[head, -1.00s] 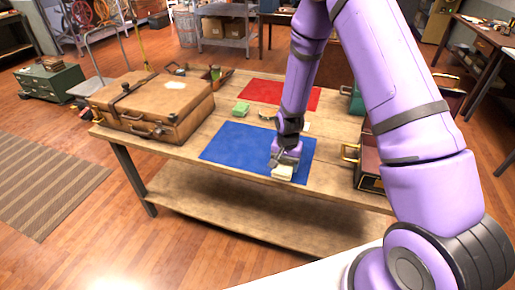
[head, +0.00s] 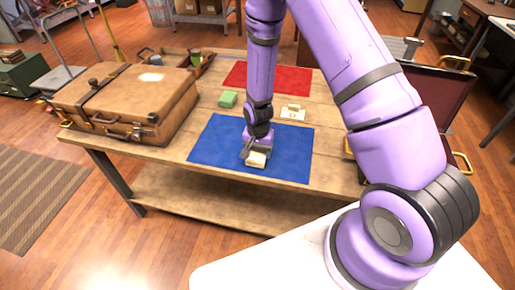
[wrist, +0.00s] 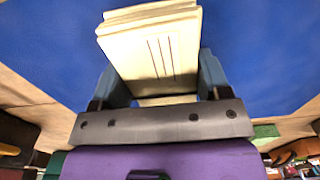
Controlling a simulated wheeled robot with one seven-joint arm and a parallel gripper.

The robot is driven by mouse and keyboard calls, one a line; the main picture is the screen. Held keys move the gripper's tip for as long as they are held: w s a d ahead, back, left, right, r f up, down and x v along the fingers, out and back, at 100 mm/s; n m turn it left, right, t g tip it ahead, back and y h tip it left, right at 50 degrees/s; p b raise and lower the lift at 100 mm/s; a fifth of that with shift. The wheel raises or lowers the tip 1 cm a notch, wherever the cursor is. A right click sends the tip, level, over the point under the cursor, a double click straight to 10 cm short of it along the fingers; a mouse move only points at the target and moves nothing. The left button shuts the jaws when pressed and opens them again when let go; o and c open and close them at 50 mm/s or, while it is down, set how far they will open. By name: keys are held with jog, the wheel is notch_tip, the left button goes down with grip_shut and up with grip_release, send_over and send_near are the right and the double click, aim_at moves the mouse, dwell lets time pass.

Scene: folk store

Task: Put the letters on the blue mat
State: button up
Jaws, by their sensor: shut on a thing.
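My gripper (head: 256,154) is shut on a small stack of cream letters (head: 256,160), over the front middle of the blue mat (head: 215,145). In the wrist view the letters (wrist: 155,52) sit between the two fingers, with dark lines on their face and the blue mat (wrist: 255,45) behind them. I cannot tell whether the stack touches the mat. A white, paper-like item with a cream piece on it (head: 292,114) lies on the table behind the mat; I cannot tell whether it is letters.
A brown suitcase (head: 130,105) stands on the table's left. An open dark case (head: 430,100) with brass handles is at the right. Much of the blue mat is bare.

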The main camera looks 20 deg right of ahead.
aim_at(258, 150)
jog(key=shift+f, duration=0.3)
jog(key=shift+f, duration=0.15)
jog(key=o, duration=0.9)
jog(key=shift+o, duration=0.2)
notch_tip(258, 150, up, 12)
jog(key=shift+r, duration=0.25)
